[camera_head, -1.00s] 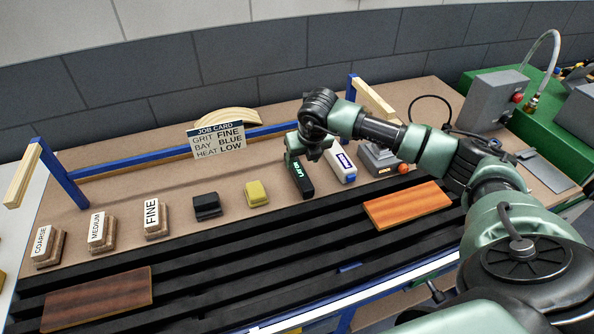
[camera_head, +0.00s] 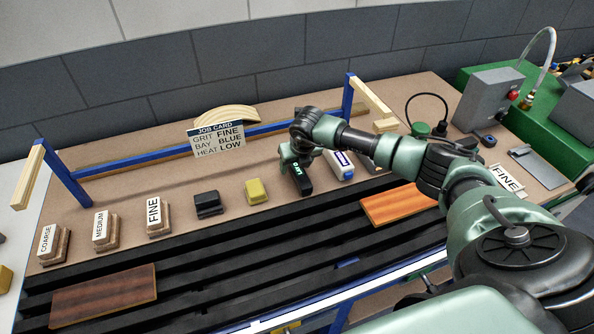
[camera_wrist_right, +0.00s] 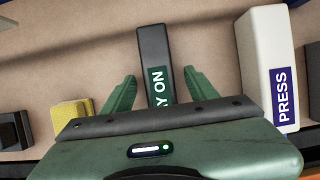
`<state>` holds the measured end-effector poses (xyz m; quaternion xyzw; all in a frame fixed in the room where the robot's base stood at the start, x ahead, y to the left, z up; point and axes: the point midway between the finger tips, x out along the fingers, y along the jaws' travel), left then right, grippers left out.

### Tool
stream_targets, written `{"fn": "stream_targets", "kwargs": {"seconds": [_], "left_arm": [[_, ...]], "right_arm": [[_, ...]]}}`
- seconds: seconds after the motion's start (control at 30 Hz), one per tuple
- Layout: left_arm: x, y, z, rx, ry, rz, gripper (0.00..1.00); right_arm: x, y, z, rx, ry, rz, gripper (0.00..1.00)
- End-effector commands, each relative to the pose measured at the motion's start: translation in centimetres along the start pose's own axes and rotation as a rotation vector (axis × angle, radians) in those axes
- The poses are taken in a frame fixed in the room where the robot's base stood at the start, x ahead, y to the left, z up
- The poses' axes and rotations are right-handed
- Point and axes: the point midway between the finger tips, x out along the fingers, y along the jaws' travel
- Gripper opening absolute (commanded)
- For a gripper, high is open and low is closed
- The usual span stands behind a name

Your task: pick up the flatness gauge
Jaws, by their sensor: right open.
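The flatness gauge appears to be the black bar (camera_head: 304,185) with a green "LAY ON" label, lying on the brown bench top behind the black slats. In the right wrist view the bar (camera_wrist_right: 153,45) runs away from me between the two green fingers, label partly hidden by my gripper body. My right gripper (camera_wrist_right: 159,80) is open, with one finger on each side of the bar and gaps showing. In the head view my right gripper (camera_head: 296,160) is over the bar's far part and hides it. My left gripper is not in view.
A white "PRESS" block (camera_wrist_right: 265,60) stands close to the right of the bar. A yellow block (camera_head: 256,191) and a black block (camera_head: 208,204) are to the left. A job card (camera_head: 215,138) stands behind. A reddish wooden panel (camera_head: 398,205) lies on the slats.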

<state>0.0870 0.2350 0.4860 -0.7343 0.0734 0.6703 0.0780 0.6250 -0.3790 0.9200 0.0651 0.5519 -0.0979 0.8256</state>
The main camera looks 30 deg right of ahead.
Motion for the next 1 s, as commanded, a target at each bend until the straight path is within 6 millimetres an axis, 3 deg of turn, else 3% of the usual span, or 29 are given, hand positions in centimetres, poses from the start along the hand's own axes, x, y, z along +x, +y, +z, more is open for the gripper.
{"fn": "stream_targets", "kwargs": {"seconds": [0.7,0.73,0.93,1.0], "left_arm": [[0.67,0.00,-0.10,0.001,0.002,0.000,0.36],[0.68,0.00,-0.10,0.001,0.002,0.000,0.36],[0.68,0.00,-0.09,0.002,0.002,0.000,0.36],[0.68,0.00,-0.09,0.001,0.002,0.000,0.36]], "right_arm": [[0.38,0.00,-0.15,0.000,0.000,0.000,0.58],[0.38,0.00,-0.15,0.000,0.000,0.000,0.55],[0.38,0.00,-0.15,0.000,0.000,0.000,0.00],[0.39,0.00,-0.15,0.000,0.000,0.000,0.00]]}}
